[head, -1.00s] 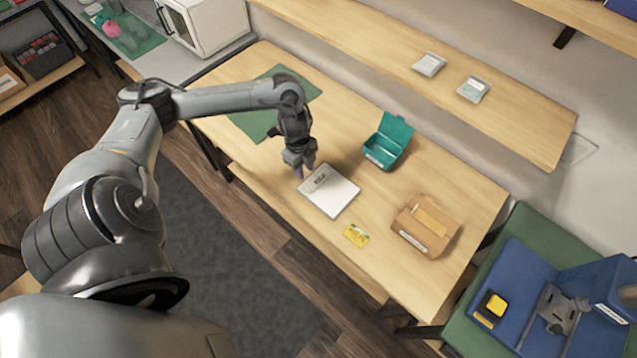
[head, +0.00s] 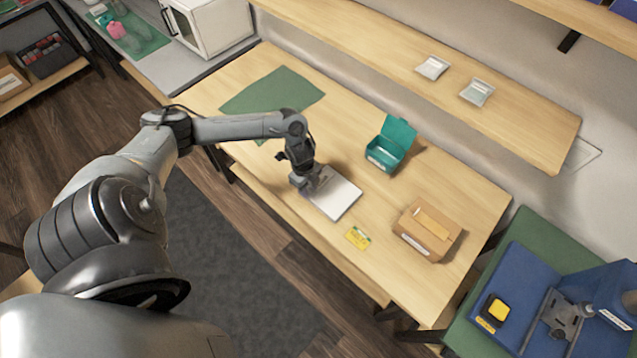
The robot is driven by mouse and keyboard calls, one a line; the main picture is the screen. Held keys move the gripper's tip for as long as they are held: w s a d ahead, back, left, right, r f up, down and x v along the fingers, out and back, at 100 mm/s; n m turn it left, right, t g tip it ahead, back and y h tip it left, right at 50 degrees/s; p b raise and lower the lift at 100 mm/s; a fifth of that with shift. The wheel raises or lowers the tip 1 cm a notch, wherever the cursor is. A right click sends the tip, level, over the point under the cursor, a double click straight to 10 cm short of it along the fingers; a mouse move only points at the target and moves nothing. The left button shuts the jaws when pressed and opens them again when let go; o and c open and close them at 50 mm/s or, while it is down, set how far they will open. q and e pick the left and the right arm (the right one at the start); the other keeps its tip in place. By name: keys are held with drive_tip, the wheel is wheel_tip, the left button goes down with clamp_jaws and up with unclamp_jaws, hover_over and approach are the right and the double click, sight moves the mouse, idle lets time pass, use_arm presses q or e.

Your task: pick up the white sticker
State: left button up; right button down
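A flat white square piece (head: 339,199) lies on the wooden table. In the earlier head view a small printed white label shows on its upper left part; my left gripper now covers that part, so I cannot see the label. My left gripper (head: 310,186) points down over the left corner of the white piece, very close to it. The fingers are small and dark, and I cannot tell whether they are open or touching anything. My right gripper is not in view.
A yellow card (head: 358,238), an open teal box (head: 391,145) and a cardboard box (head: 426,230) are on the table (head: 400,280). A green mat (head: 285,92) lies behind the arm. A shelf (head: 520,125) with two packets overhangs the back.

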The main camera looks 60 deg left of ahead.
use_arm(q)
clamp_jaws()
idle(0.5)
